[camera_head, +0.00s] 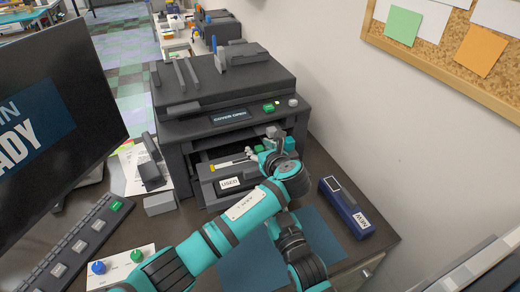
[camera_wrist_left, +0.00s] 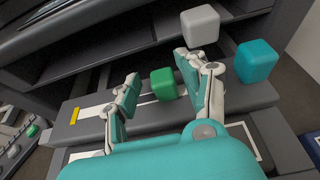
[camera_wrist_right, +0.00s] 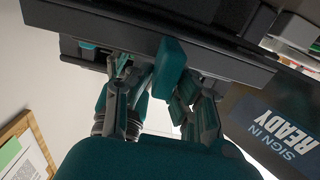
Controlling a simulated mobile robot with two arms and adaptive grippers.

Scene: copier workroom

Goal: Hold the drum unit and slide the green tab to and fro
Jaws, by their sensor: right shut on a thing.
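The dark grey drum unit (camera_head: 247,178) with a USED label sits at the open front of the copier (camera_head: 222,90); it also shows in the left wrist view (camera_wrist_left: 90,131). Its green tab (camera_wrist_left: 163,85) stands on a pale track with a yellow mark at the left end. My left gripper (camera_wrist_left: 160,76) is open, one finger on each side of the tab, with gaps visible. My right gripper (camera_wrist_right: 155,78) is shut at a teal block (camera_wrist_right: 171,66) that appears to be part of the drum unit. Arm links hide much of this end in the head view.
A dark blue NEW box (camera_head: 346,207) lies on the desk at the right. A monitor (camera_head: 55,110), a keypad strip (camera_head: 70,245) and a knob panel (camera_head: 120,268) stand at the left. A teal mat (camera_head: 250,262) lies under my arms. A wall rises on the right.

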